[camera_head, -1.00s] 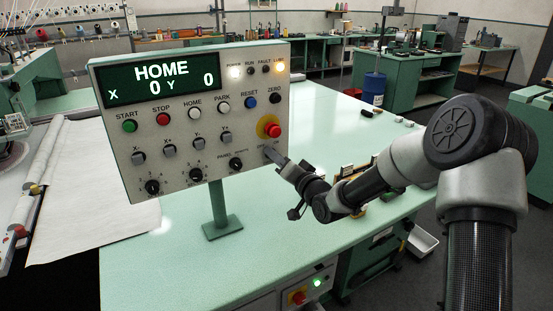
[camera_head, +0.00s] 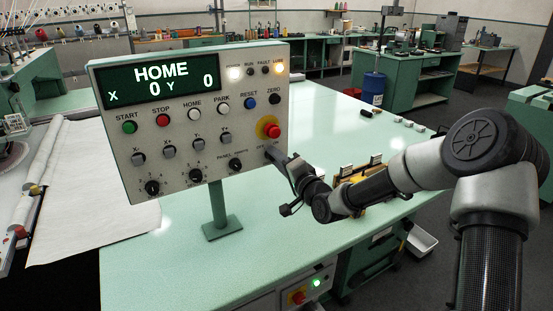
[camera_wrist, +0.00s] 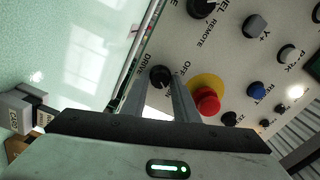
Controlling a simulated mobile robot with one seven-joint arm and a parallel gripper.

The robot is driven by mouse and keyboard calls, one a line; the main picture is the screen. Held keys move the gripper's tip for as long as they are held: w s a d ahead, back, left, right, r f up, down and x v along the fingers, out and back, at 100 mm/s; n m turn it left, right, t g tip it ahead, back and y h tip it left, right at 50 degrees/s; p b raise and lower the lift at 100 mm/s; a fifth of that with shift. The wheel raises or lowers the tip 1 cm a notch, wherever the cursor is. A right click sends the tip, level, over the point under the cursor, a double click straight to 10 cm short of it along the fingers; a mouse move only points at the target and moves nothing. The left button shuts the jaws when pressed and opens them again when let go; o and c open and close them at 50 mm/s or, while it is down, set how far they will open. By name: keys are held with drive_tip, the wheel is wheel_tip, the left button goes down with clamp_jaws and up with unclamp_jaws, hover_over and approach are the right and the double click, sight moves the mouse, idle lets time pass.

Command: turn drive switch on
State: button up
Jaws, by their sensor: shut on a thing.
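The control panel (camera_head: 215,165) stands on a green post and shows HOME, X 0, Y 0. The drive switch (camera_wrist: 160,76) is a small black knob beside the words DRIVE and OFF in the wrist view. My gripper (camera_wrist: 161,84) is shut on the drive switch, with a finger on either side of it. In the head view my gripper (camera_head: 272,153) is at the panel's lower right corner and hides the switch. The pointer's setting cannot be made out.
The red emergency stop on its yellow base (camera_head: 269,128) is just above my gripper; it also shows close to a finger in the wrist view (camera_wrist: 208,101). The green table (camera_head: 270,230) is clear below the panel.

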drive_tip(key=o, duration=1)
drive_tip(key=shift+o, duration=0.2)
drive_tip(key=v, duration=1.7)
drive_tip(key=shift+s+d+p, duration=0.2)
drive_tip(key=shift+p, duration=0.1)
